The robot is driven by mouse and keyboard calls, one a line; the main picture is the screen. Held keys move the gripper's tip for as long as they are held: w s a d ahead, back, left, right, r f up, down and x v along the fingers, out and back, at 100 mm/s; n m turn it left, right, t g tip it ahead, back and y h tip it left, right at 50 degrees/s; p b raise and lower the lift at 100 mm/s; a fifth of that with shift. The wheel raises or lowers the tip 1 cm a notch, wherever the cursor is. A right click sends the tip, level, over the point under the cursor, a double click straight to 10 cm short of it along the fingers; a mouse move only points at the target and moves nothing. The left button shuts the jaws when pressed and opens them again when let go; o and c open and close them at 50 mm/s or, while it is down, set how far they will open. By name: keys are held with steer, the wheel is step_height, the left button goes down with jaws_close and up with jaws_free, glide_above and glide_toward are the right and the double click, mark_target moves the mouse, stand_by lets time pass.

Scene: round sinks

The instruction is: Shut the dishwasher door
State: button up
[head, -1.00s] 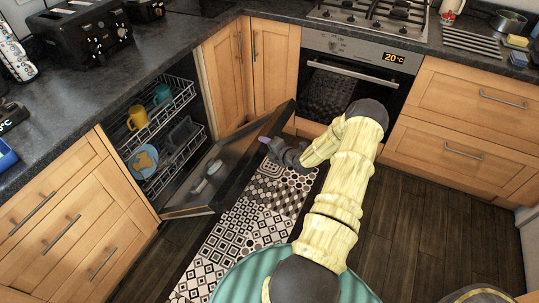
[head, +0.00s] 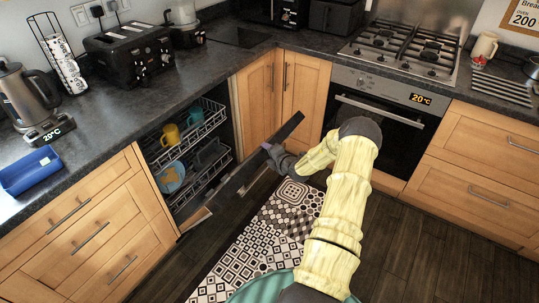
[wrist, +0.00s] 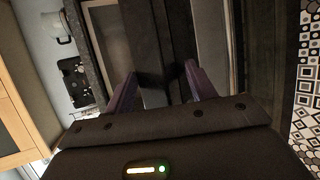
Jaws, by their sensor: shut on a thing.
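The dishwasher (head: 228,128) is on the left under the counter, with two wire racks (head: 200,127) of dishes showing inside. Its door (head: 232,185) stands partly open and tilted, seen nearly edge-on as a dark slanting panel in the head view. My gripper (head: 267,147) is at the upper right part of the door's edge. In the wrist view the two purple fingers of my gripper (wrist: 160,74) are on either side of the dark door edge (wrist: 165,35), shut on it. The door's inner face is mostly hidden.
A yellow mug (head: 169,134) and a blue plate (head: 171,177) sit in the racks. The oven (head: 375,125) is to the right of the corner cupboards (head: 284,95). A patterned mat (head: 255,250) covers the floor in front; dark floor is clear at right.

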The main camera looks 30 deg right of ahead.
steer(key=o, duration=1)
steer(key=shift+a+f, duration=0.25)
steer(key=shift+a, duration=0.1)
steer(key=shift+o, duration=0.3)
steer(key=shift+w+f, duration=0.15)
steer(key=shift+w, duration=0.05)
steer(key=shift+s+d, duration=0.1)
steer(key=shift+d, duration=0.2)
steer(key=v, duration=1.7)
steer(key=shift+s+r, duration=0.2)
